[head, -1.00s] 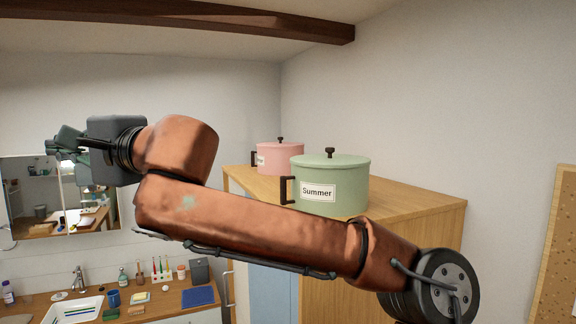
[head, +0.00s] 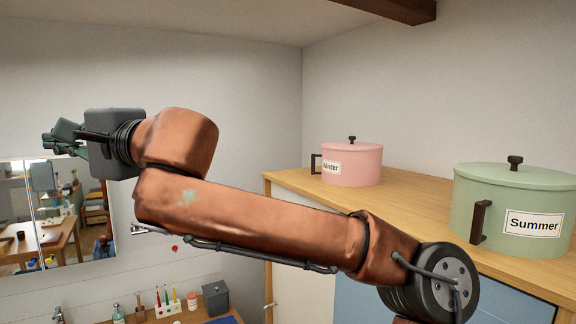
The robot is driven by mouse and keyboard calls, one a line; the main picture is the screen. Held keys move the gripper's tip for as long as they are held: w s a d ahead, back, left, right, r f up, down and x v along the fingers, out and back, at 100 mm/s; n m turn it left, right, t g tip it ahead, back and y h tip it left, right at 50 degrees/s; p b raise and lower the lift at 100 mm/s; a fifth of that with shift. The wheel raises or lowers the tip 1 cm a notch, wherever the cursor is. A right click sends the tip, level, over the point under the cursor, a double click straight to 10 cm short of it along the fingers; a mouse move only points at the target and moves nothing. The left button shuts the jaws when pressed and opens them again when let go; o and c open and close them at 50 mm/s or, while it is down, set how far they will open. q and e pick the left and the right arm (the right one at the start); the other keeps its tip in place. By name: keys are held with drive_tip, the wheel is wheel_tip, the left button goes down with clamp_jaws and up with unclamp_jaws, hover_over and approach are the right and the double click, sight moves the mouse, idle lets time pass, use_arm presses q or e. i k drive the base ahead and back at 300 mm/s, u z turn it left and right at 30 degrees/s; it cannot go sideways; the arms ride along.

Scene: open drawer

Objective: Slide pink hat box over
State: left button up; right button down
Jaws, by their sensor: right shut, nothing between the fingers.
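The pink hat box (head: 355,168) stands upright on top of a wooden cabinet (head: 292,181), near its far left end. It has a dark knob on its lid, a dark handle on its left side and a label reading "Winter", partly covered by the handle. My right gripper (head: 58,138) is at the far left of the view, shut and empty, pointing left, well away from the box. My right arm crosses the view in front of the cabinet. My left gripper is not in view.
A green hat box (head: 510,215) labelled "Summer" stands on the cabinet to the right and nearer than the pink one, with bare wood between them. A ceiling beam (head: 395,8) is above. A mirror (head: 50,230) hangs at left, above a counter with toiletries.

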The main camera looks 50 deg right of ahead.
sight(354, 168)
drive_tip(key=z, duration=0.6)
drive_tip(key=i, duration=1.8)
drive_tip(key=z, duration=1.55)
drive_tip(key=i, duration=0.75)
drive_tip(key=z, duration=0.55)
